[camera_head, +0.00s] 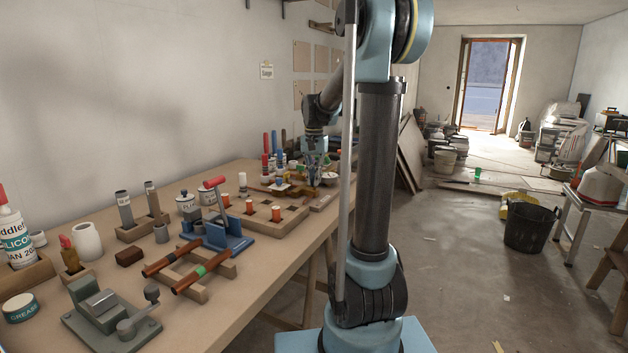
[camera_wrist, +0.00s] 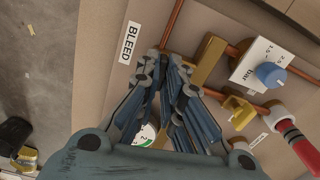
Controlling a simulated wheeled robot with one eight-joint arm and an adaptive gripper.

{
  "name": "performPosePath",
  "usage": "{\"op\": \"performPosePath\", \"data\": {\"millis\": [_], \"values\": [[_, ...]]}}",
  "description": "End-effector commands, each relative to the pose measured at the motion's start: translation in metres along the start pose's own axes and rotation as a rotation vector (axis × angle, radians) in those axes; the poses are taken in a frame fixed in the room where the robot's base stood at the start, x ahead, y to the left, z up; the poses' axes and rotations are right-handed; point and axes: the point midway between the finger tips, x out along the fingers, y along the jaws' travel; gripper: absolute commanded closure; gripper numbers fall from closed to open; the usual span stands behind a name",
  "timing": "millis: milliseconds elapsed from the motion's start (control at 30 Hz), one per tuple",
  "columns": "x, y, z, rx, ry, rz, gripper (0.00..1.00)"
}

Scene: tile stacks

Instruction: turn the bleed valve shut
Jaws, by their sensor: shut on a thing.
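My gripper (camera_wrist: 166,60) is shut at the end of a copper pipe (camera_wrist: 174,22), right beside the white BLEED label (camera_wrist: 127,43) on the board. I take the thing between its fingers to be the bleed valve; the fingers hide it almost wholly, so its handle angle cannot be told. In the head view my gripper (camera_head: 315,182) is down at the far end of the bench, among small brass and copper fittings too small to make out.
A round gauge (camera_wrist: 146,134) shows between the fingers. The bench (camera_head: 290,262) holds several tools nearer me.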

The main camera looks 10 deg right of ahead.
Motion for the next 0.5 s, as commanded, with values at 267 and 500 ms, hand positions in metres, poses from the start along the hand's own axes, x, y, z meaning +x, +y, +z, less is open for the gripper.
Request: {"op": "performPosePath", "data": {"millis": [267,500], "values": [[-0.0008,-0.0013,-0.0016,0.116,0.003,-0.003,1.00],[-0.0008,-0.0015,-0.0015,0.150,0.003,-0.003,1.00]]}}
